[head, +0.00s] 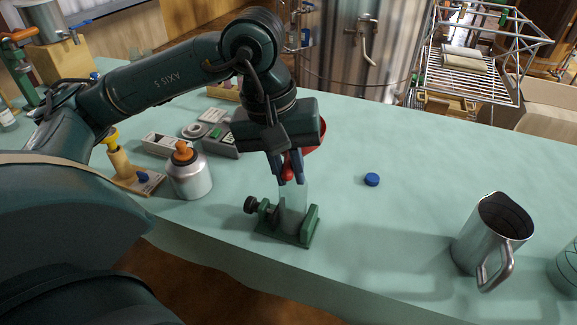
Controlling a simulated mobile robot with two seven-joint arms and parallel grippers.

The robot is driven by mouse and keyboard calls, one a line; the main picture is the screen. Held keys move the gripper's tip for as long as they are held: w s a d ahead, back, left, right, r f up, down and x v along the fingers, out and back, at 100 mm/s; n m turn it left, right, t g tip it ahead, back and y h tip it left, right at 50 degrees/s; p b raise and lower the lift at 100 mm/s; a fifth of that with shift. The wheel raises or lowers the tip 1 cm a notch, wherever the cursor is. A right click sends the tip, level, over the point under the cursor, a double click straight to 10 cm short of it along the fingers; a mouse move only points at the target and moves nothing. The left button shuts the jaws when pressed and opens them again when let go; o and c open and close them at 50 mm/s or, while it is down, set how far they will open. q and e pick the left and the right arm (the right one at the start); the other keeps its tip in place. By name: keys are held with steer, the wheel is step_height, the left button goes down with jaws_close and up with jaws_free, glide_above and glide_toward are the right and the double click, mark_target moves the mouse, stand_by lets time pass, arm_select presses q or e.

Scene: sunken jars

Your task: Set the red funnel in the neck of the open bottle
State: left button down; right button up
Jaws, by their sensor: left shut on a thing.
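The red funnel (319,139) is mostly hidden behind my left gripper (288,177). Part of its rim shows to the right of the gripper, and red shows between the fingers. The left gripper points down and is shut on the funnel. The clear open bottle (293,205) stands upright in a green clamp stand (308,235), directly below the fingers in the picture. The fingers cover the bottle's neck, so I cannot tell whether the funnel's spout is inside it. My right gripper is not in view.
A blue cap (372,180) lies right of the bottle. A metal pitcher (492,235) stands farther right. A silver can with an orange top (188,175) and grey boxes (222,140) stand left. The green table (400,235) is clear between bottle and pitcher.

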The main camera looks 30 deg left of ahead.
arm_select(q)
steer(key=shift+f, duration=0.1)
stand_by(0.3)
steer(key=c, duration=1.3)
jaws_free()
step_height(320, 180, up, 13)
steer(key=s+a+p, duration=0.1)
steer(key=a, duration=0.1)
steer(key=shift+a, duration=0.2)
steer(key=shift+s, duration=0.1)
